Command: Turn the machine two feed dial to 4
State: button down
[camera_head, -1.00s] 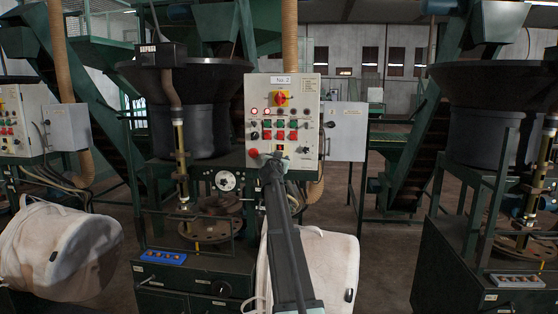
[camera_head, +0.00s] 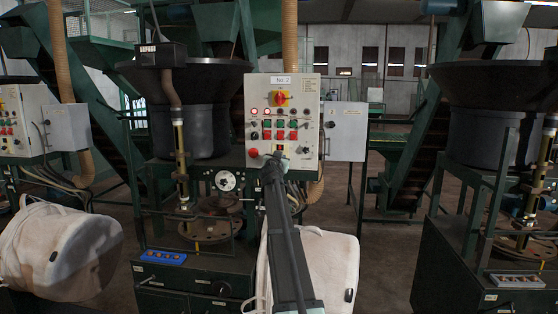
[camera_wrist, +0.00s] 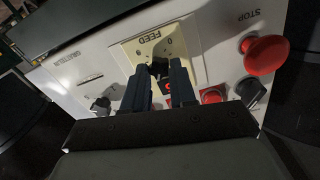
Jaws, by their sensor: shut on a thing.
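The No. 2 control panel (camera_head: 312,135) is upright in the middle of the head view. Its pale FEED plate (camera_wrist: 137,52) shows in the wrist view, with a small black feed dial (camera_wrist: 158,68) at its near edge. My gripper (camera_wrist: 159,72) is at the panel, with its two dark fingers on either side of the dial, shut on it. In the head view my arm covers the gripper and most of the dial. The dial's pointer and most scale numbers are hidden or too small to read.
A red STOP knob (camera_wrist: 265,54) sticks out right of the fingers in the wrist view. A red button (camera_wrist: 212,95) and a black knob (camera_wrist: 101,106) are also close by. Hoppers stand on both sides.

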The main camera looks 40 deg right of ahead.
jog(key=shift+w+n, duration=0.1)
jog(key=shift+n, duration=4.1)
jog(key=c, duration=0.9)
grip_release()
jog(key=shift+a, duration=0.1)
jog(key=v, duration=1.4)
